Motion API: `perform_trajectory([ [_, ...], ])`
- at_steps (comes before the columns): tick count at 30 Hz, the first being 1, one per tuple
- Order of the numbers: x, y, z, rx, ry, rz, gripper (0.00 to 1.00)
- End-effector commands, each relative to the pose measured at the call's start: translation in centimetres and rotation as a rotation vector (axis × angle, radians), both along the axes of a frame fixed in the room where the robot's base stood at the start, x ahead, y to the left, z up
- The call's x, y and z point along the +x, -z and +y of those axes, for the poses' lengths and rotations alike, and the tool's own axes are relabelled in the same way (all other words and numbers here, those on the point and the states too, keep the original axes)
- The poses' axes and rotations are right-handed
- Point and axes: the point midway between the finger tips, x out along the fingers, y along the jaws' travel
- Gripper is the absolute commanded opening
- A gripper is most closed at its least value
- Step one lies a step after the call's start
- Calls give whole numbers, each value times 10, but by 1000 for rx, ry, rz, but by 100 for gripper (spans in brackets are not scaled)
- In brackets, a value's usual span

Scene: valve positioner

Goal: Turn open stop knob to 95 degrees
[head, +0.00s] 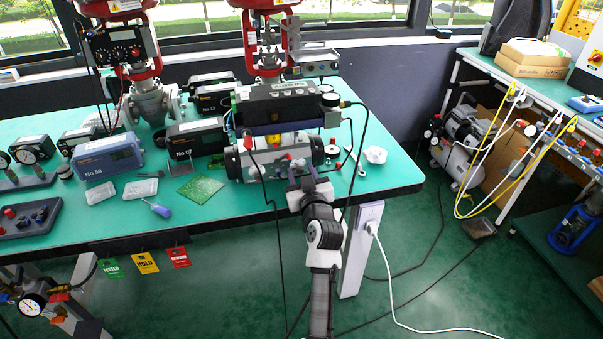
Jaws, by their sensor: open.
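The valve positioner unit stands near the table's right end, a black box (275,103) on top of a grey actuator body (262,163). A small red knob (248,143) shows at the actuator's left, and another red part (333,142) shows at its right. I cannot tell which one is the open stop knob, and no angle marks are readable. My gripper (299,172) is in front of the actuator's middle, with my arm reaching up from below. Its jaws are open, small and partly lost against the actuator. I cannot tell whether they touch it.
Black hoses (362,130) loop beside the unit. A green circuit board (200,187), a screwdriver (157,209) and a blue box (107,157) lie to the left. A wrench (349,159) and a white part (376,155) lie to the right. The table's front right corner is bare.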

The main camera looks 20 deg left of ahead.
Motion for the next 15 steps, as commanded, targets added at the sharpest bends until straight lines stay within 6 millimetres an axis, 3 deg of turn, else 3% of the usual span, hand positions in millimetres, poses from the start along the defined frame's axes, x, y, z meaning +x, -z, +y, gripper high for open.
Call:
perform_trajectory([
  [1, 0, 0, 0, 0, 0, 0, 37],
  [9, 0, 0, 0, 0, 0, 0, 1],
  [15, 0, 2, -1, -22, 1, -17, 0],
])
